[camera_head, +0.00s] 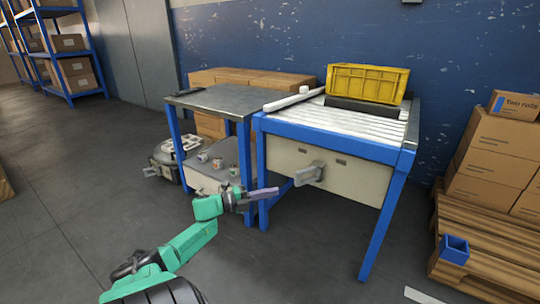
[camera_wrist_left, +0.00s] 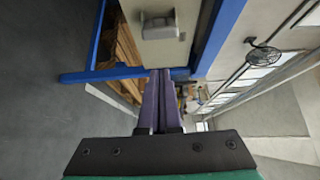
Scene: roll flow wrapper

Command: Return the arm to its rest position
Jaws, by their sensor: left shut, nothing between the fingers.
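My left gripper (camera_head: 265,193) extends from the green left arm in the head view, in front of the blue-framed table. In the left wrist view its two purple fingers (camera_wrist_left: 159,100) lie together, shut and empty. A grey handle-like part (camera_head: 309,174) on the table's pale front panel is to the right of the fingertips in the head view. It also shows beyond the fingers in the left wrist view (camera_wrist_left: 158,25). The gripper appears apart from it. My right gripper is not in view.
A blue-legged table (camera_head: 340,136) carries a yellow crate (camera_head: 366,84) and a white roll (camera_head: 287,101). A grey-topped bench (camera_head: 215,98) stands to its left. Stacked boxes (camera_head: 495,145) sit on a pallet (camera_head: 480,250) at right. The floor at left (camera_head: 80,165) is clear.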

